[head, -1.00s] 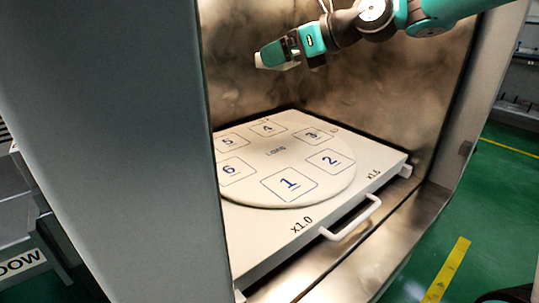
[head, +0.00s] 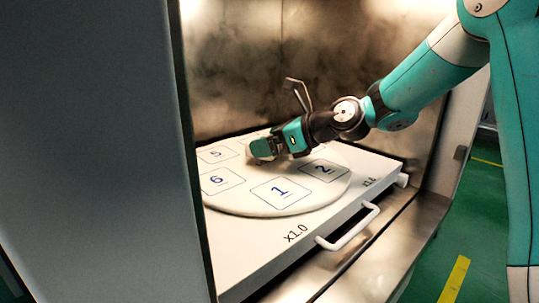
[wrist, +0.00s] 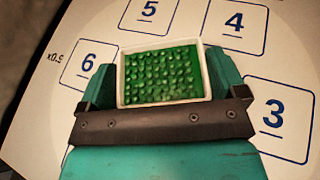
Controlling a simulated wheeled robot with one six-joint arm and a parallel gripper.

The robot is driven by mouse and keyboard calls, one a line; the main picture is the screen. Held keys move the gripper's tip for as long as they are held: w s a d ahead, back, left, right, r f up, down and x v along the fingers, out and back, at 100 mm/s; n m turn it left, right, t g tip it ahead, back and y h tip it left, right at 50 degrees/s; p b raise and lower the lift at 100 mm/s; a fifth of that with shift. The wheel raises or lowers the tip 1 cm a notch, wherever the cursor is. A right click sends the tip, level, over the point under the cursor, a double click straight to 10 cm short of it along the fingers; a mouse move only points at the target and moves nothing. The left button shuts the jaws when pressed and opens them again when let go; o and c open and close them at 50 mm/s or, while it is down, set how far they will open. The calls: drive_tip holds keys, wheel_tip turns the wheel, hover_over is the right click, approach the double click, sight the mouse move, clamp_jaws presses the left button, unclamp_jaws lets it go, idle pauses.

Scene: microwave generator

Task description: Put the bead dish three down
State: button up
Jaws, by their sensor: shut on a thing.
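My gripper (head: 266,148) is inside the metal-walled chamber, low over the round white turntable (head: 235,205). In the wrist view it is shut on a white square dish (wrist: 207,72) full of green beads, one finger on each side. The dish is largely hidden in the head view. In the wrist view the dish is over the turntable's middle, among squares 6 (wrist: 88,62), 5 (wrist: 150,8), 4 (wrist: 234,22) and 3 (wrist: 285,135). I cannot tell whether it touches the surface. No other dish shows on the visible squares.
A grey panel (head: 95,150) stands at the left of the opening. The white tray with a handle (head: 348,228) carries the turntable. Squares 1 (head: 279,192) and 2 (head: 324,169) are bare. A bent metal rod (head: 297,92) rises behind my wrist.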

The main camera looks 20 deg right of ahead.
wheel_tip(320, 180, down, 2)
drive_tip(key=shift+f, duration=0.15)
drive_tip(key=o, duration=0.7)
drive_tip(key=shift+c, duration=0.2)
drive_tip(key=shift+s+d, duration=0.1)
drive_tip(key=shift+d, duration=0.05)
drive_tip(key=p+v, duration=0.1)
drive_tip(key=v, duration=1)
drive_tip(key=shift+s+d+r+p, duration=0.2)
drive_tip(key=shift+s+r+p, duration=0.05)
drive_tip(key=shift+r+p, duration=0.15)
